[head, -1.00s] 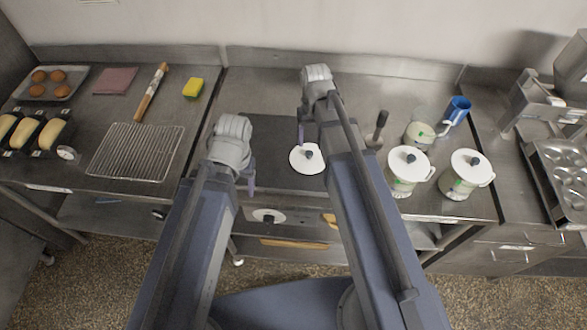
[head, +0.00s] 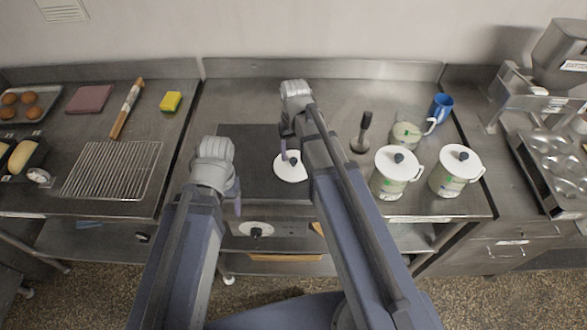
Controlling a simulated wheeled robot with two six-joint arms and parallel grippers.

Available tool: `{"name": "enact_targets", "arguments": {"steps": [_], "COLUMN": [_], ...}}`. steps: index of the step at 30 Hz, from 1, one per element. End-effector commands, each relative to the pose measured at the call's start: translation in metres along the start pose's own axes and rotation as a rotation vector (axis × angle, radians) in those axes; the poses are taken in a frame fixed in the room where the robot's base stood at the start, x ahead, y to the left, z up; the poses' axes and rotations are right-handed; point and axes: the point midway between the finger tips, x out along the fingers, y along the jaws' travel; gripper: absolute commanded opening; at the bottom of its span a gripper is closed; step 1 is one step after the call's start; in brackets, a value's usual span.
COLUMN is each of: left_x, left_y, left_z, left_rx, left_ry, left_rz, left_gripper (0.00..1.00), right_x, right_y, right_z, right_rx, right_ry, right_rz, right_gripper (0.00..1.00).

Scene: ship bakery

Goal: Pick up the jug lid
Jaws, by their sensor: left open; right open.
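The jug lid (head: 291,174), a white disc with a dark knob, lies flat on a dark mat (head: 258,146) on the steel counter. My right gripper (head: 284,152) is open with a finger pointing down close to the knob; its arm hides the lid's right edge. I cannot tell whether it touches the lid. My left gripper (head: 237,203) is open and empty, left of the lid near the counter's front edge. A jug without a lid (head: 406,137) stands at the right. Two jugs with white lids, one (head: 388,186) and another (head: 450,182), stand in front of it.
A blue mug (head: 440,106) stands behind the jugs, and a dark-handled tool (head: 362,133) stands left of them. A wire rack (head: 112,170), rolling pin (head: 126,108) and yellow sponge (head: 171,101) lie on the left counter. The counter behind the mat is clear.

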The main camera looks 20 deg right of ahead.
Motion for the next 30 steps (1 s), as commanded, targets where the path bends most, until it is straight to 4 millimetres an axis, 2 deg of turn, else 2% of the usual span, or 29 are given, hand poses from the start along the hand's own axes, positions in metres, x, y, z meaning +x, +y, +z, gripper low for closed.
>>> {"name": "enact_targets", "arguments": {"steps": [1, 6, 15, 30], "left_x": [0.013, 0.032, 0.032, 0.032], "left_y": [0.001, 0.003, 0.003, 0.003], "left_z": [-0.001, -0.002, -0.002, -0.002], "left_rx": [0.000, -0.001, -0.001, -0.001], "left_ry": [0.000, 0.000, 0.000, 0.000], "left_rz": [0.000, 0.000, 0.000, 0.000], "left_gripper": [0.69, 0.69, 0.69, 0.69], "right_x": [0.014, 0.032, 0.032, 0.032], "right_y": [-0.001, -0.001, -0.001, -0.001], "right_z": [-0.003, -0.003, -0.003, -0.003], "right_rx": [0.000, 0.000, 0.000, 0.000], "right_ry": [0.000, 0.000, 0.000, 0.000], "right_rz": [0.000, 0.000, 0.000, 0.000], "right_gripper": [0.68, 0.68, 0.68, 0.13]}}
